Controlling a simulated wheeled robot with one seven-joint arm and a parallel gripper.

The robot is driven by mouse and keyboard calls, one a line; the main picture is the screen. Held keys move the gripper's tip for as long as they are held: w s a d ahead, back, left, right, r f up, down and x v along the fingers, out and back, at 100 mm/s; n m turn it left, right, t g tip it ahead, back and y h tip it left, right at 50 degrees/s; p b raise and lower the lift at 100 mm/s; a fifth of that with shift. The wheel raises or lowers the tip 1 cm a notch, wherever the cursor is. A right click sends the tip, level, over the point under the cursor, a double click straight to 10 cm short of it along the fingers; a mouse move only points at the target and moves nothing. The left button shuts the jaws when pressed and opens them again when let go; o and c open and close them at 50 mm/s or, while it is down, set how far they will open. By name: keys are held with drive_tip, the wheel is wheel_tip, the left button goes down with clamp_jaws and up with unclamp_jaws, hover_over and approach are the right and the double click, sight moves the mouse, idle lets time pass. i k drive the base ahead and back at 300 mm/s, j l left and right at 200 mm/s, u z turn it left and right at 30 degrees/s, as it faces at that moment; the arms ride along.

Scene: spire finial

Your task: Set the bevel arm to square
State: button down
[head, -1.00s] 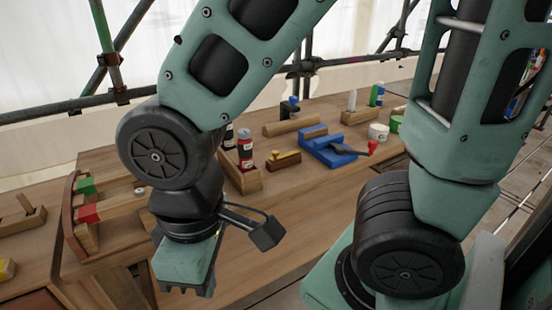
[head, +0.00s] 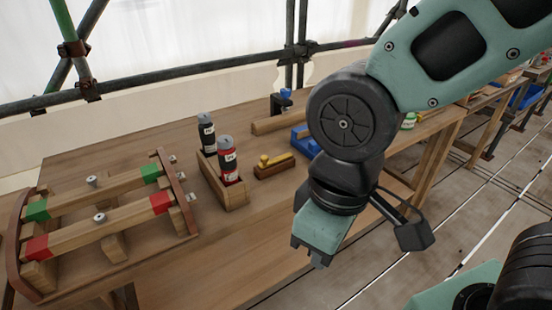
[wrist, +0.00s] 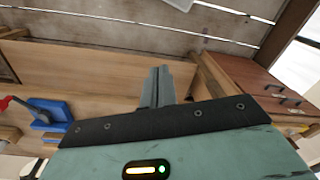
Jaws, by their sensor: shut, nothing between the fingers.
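A blue tool (head: 303,141) on the bench is partly hidden behind my arm in the head view. In the wrist view the blue tool (wrist: 48,116) lies at the left, with a dark bar and a red knob (wrist: 6,103) at its left end. I cannot tell for sure that this is the bevel, or read its arm's angle. My gripper (head: 319,261) is shut and empty near the bench's front edge, apart from the tool. Its shut fingers (wrist: 158,87) also show in the wrist view.
A wooden frame (head: 95,243) with red and green blocks stands at the left. A wooden caddy (head: 236,194) holds two bottles. A small wooden plane (head: 273,166) sits beside it. Scaffold pipes (head: 200,72) run behind. The bench's middle front is clear.

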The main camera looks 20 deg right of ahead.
sight(266, 163)
drive_tip(key=i+j, duration=0.15)
drive_tip(key=i, duration=0.35)
drive_tip(key=i+j+z, duration=0.1)
drive_tip(key=i, duration=0.35)
drive_tip(key=j, duration=0.05)
